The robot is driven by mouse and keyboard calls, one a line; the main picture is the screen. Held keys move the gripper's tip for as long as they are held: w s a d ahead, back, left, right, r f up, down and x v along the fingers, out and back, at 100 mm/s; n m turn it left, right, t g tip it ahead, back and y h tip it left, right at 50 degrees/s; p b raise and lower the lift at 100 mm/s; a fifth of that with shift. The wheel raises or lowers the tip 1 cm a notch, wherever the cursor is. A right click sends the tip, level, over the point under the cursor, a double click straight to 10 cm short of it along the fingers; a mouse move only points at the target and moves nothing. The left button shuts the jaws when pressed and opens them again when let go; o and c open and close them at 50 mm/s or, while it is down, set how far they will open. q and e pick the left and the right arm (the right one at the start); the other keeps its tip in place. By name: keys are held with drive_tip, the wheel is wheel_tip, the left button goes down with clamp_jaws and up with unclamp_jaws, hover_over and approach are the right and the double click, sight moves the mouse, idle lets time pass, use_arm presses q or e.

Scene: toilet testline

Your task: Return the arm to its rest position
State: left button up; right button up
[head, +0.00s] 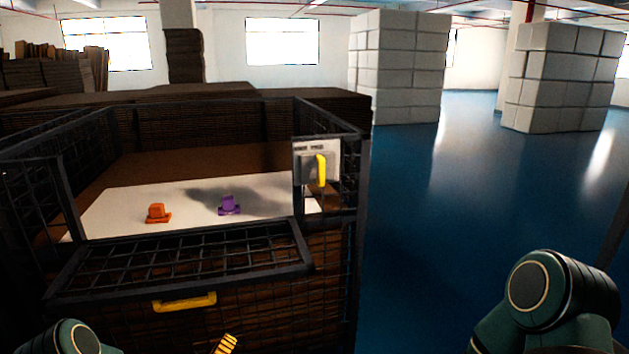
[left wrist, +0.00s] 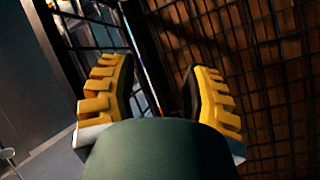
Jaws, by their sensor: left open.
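In the head view my left gripper (head: 226,344) shows only as a yellow ribbed fingertip at the bottom edge, in front of the cage and below its yellow handle. In the left wrist view its two yellow fingers (left wrist: 158,95) are spread apart with nothing between them, facing black wire mesh and brown boards. My left arm shows at the bottom left of the head view, and my right arm at the bottom right. My right gripper is out of view.
A black mesh cage (head: 333,262) stands ahead, with a yellow handle (head: 185,302) and a switch box (head: 317,165). Inside, an orange piece (head: 158,213) and a purple piece (head: 229,205) sit on a white board (head: 112,208). Blue floor (head: 440,200) is clear to the right.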

use_arm(q)
drive_tip(key=s+d+f+m+g, duration=0.2)
drive_tip(key=s+d+f+g, duration=0.2)
drive_tip(key=s+d+g, duration=0.3)
drive_tip(key=s+d+m+g, duration=0.2)
drive_tip(key=s+d+g, duration=0.2)
drive_tip(key=s, duration=0.6)
drive_tip(key=s+d+m+g, duration=0.3)
drive_tip(key=s+d+g, duration=0.1)
drive_tip(key=s, duration=0.7)
drive_tip(key=shift+s+f+g, duration=0.3)
drive_tip(key=shift+f+g, duration=0.05)
drive_tip(key=shift+g, duration=0.35)
